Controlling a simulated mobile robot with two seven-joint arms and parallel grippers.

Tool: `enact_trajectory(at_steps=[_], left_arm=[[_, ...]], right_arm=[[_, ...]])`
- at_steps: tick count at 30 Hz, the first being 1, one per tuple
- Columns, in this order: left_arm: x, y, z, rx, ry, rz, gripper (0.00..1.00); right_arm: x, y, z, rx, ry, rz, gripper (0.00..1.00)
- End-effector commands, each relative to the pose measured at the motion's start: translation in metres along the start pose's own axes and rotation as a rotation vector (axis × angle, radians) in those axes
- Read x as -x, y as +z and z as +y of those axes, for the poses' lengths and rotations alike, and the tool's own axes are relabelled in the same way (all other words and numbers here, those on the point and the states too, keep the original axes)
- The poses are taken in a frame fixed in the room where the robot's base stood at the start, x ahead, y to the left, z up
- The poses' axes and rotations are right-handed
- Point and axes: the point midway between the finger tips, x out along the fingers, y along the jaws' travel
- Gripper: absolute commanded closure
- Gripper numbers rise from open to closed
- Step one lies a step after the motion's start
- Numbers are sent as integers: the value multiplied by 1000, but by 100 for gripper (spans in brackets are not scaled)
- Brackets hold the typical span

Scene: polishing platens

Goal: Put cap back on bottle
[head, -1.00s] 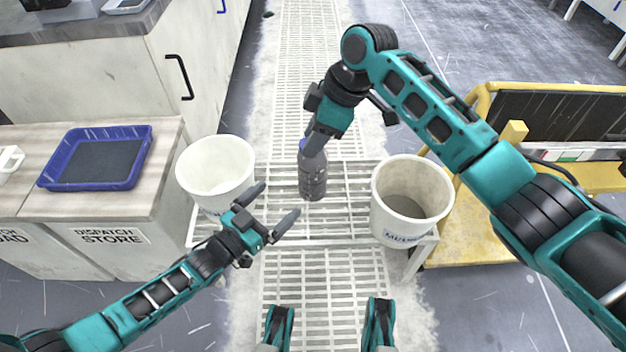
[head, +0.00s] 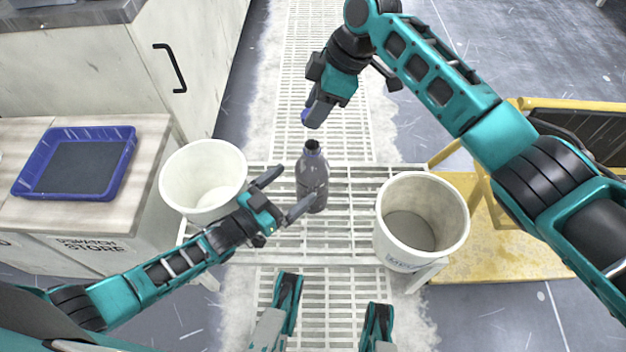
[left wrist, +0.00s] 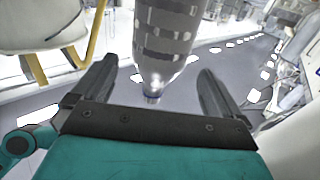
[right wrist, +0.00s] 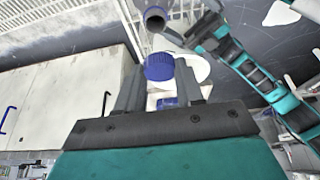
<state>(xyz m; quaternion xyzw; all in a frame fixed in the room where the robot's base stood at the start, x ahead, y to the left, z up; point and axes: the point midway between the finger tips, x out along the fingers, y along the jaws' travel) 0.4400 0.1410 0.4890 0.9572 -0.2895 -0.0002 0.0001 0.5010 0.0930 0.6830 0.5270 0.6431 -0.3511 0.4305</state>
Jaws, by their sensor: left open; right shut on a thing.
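The grey bottle (head: 312,185) stands upright on the white slatted rack between two bins, its dark mouth uncovered. My left gripper (head: 290,193) is open close by its left side; in the left wrist view the bottle (left wrist: 166,40) shows between and beyond the fingers. My right gripper (head: 314,110) is above and slightly beyond the bottle, shut on the blue cap (head: 305,117). The cap (right wrist: 159,67) shows at the fingertips in the right wrist view, apart from the bottle's open mouth (right wrist: 154,20).
White bins stand close on the left (head: 203,207) and right (head: 388,240) of the bottle. A counter with a blue tray (head: 128,160) is at left. A yellow platform (head: 500,245) is at right. The grating walkway (head: 310,40) behind is clear.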

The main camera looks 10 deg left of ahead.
Motion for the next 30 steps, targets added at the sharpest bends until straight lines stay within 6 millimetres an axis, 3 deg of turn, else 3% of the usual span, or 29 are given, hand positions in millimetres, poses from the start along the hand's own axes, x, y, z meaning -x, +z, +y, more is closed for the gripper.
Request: enact_trajectory(at_steps=[8, 16, 21, 30], left_arm=[[-11, -1, 0, 0, -1, 2, 0], [-53, -1, 0, 0, 0, 3, 0], [-69, 0, 0, 0, -1, 1, 0], [-75, 0, 0, 0, 0, 0, 0]], right_arm=[[0, 0, 0, 0, 0, 0, 91], [0, 0, 0, -1, 0, 0, 91], [0, 0, 0, -1, 0, 0, 91], [0, 0, 0, -1, 0, 0, 91]])
